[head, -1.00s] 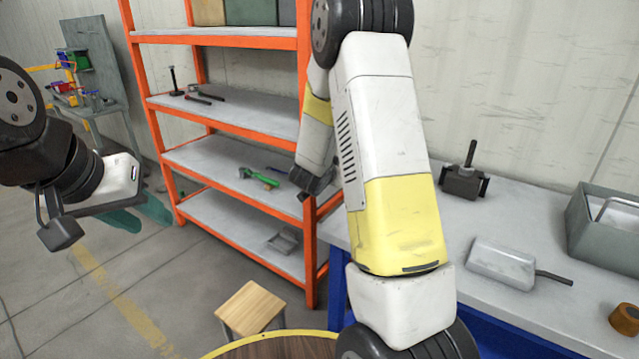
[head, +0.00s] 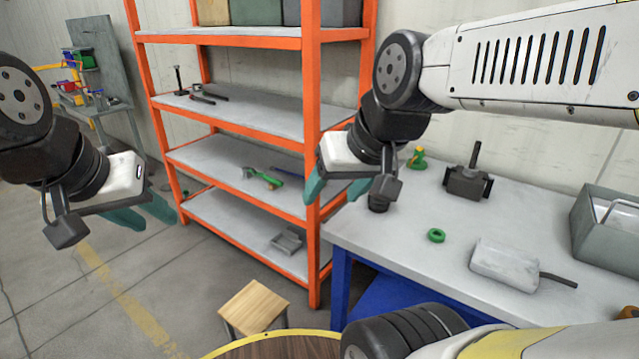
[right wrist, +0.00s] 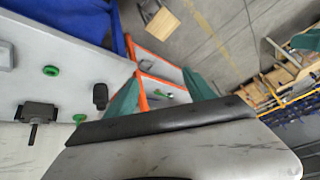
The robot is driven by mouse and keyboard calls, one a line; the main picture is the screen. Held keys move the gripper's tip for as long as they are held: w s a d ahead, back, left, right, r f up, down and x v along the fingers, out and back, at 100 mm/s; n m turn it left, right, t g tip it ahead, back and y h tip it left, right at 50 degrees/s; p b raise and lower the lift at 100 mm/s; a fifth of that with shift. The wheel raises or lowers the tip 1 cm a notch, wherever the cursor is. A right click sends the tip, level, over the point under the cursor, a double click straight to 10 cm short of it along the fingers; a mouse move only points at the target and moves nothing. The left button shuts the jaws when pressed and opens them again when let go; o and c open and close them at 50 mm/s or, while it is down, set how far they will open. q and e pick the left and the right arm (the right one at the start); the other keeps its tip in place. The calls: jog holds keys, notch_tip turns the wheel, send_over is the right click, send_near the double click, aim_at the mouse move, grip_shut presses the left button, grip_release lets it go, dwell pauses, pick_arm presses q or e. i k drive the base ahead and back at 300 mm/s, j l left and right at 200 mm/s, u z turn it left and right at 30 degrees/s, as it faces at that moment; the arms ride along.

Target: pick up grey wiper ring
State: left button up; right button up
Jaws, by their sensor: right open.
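I cannot make out a grey wiper ring in either view. A green ring (head: 436,235) lies flat on the grey workbench (head: 400,240); it also shows in the right wrist view (right wrist: 51,70). My right gripper (head: 333,196) is open and empty, its teal fingers apart, in front of the shelf post and the bench's left end. In the right wrist view its fingers (right wrist: 160,78) stand apart with nothing between them. My left gripper (head: 153,222) hangs at the left over the floor, its teal fingers apart and empty.
The bench bears a dark screw-jack block (head: 467,182), a green-and-yellow part (head: 417,159), a dark cylindrical part (head: 378,203), a grey scoop-like tool (head: 505,263) and a grey bin (head: 610,225). An orange shelf rack (head: 312,150) stands left of the bench. A wooden stool (head: 254,305) stands in front.

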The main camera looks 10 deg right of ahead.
aim_at(466, 170)
jog(key=z, duration=1.6)
jog(key=i+u, duration=0.4)
jog(key=i+l+u, duration=0.2)
jog(key=i+u, duration=0.2)
jog(key=i, duration=0.1)
